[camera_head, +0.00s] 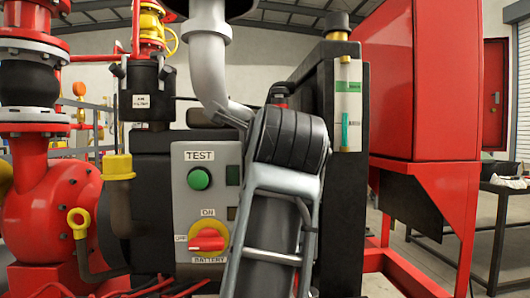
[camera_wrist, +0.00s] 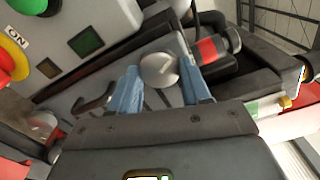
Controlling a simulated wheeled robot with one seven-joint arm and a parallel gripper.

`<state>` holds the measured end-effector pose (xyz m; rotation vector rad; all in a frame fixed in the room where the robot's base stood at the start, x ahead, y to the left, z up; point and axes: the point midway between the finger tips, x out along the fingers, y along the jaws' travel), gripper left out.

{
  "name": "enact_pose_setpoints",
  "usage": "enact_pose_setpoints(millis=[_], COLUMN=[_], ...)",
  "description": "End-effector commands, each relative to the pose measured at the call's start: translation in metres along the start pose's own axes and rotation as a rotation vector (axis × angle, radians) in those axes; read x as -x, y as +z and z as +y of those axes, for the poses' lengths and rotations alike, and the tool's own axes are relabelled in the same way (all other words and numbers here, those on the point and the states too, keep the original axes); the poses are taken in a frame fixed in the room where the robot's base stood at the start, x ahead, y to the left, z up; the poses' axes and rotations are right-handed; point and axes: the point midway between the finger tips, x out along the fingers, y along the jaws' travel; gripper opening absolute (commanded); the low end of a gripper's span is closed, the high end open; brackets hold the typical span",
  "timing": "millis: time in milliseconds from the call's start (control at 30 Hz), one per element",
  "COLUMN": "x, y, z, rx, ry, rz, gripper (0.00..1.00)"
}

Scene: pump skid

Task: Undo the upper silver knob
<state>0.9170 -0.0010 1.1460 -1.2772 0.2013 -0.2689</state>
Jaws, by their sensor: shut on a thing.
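The silver knob (camera_wrist: 159,69) is a round, pale metal cap with a mark on its face, in the upper middle of the wrist view. My gripper (camera_wrist: 161,82) has blue fingertips, one on each side of the knob, and is shut on it. A second rounded silver thing (camera_wrist: 43,122) shows at the lower left of the wrist view; I cannot tell if it is another knob. In the head view my arm covers the knob and the fingertips.
The grey control box (camera_head: 208,168) has a green TEST button (camera_head: 199,179) and a red battery switch (camera_head: 208,240). A tall black radiator (camera_head: 346,190) stands close on the right. A black cylinder with a red band (camera_wrist: 215,48) sits close beside the right fingertip.

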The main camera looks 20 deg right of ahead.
Motion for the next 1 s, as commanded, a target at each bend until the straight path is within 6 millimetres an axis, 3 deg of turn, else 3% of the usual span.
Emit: enact_pose_setpoints(millis=[500,1000], x=[-0.0004,-0.0006], y=[-0.0009,-0.0008], z=[0.0037,0.0029], rx=[-0.369,-0.454], ry=[0.003,0.003], rz=[0.002,0.004], gripper=[0.17,0.17])
